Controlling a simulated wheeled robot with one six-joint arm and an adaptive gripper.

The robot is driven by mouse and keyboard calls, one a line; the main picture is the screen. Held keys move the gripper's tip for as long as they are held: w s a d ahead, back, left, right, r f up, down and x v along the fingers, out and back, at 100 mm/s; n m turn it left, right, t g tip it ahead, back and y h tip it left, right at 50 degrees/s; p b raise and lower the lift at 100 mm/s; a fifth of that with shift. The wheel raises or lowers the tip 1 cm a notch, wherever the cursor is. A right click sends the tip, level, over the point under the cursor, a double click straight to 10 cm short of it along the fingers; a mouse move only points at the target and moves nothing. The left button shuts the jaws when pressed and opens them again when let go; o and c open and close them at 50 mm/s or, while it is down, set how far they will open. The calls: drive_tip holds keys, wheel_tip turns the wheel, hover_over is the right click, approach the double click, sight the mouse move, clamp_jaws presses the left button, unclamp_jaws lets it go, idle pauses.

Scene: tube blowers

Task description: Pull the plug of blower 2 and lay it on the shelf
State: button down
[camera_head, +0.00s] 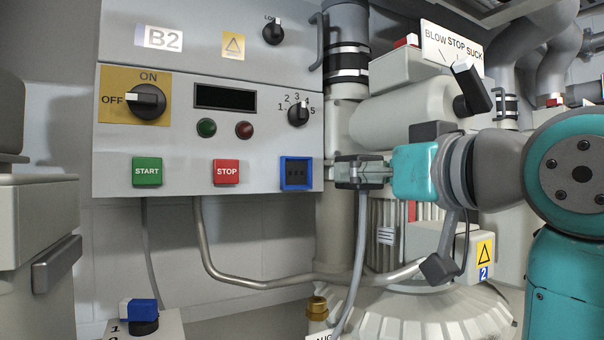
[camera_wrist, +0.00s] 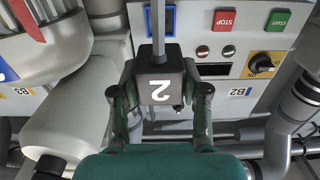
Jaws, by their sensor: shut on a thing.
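My gripper (camera_head: 362,172) is shut on a dark plug marked with a white 2. The plug (camera_wrist: 160,80) sits between both fingers in the wrist view, its 2 upside down. In the head view the fingers mostly hide it. A grey cable (camera_head: 359,240) hangs down from it. The blue-framed socket (camera_head: 296,173) on the B2 panel (camera_head: 260,175) is empty, its holes showing. The plug is apart from it, to its right. I cannot make out the shelf for certain.
The panel has a knob (camera_head: 147,101), a green START button (camera_head: 147,171) and a red STOP button (camera_head: 226,172). A blower (camera_head: 400,115) with a BLOW/STOP/SUCK lever (camera_head: 470,87) stands close behind my arm. A blue switch (camera_head: 139,309) is low at left.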

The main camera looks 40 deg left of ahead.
drive_tip(key=v, duration=0.7)
idle(0.6)
drive_tip(key=shift+s, duration=0.1)
drive_tip(key=s+a, duration=0.4)
drive_tip(key=s, duration=0.7)
drive_tip(key=shift+s+a, duration=0.2)
drive_tip(key=shift+a, duration=0.2)
idle(0.9)
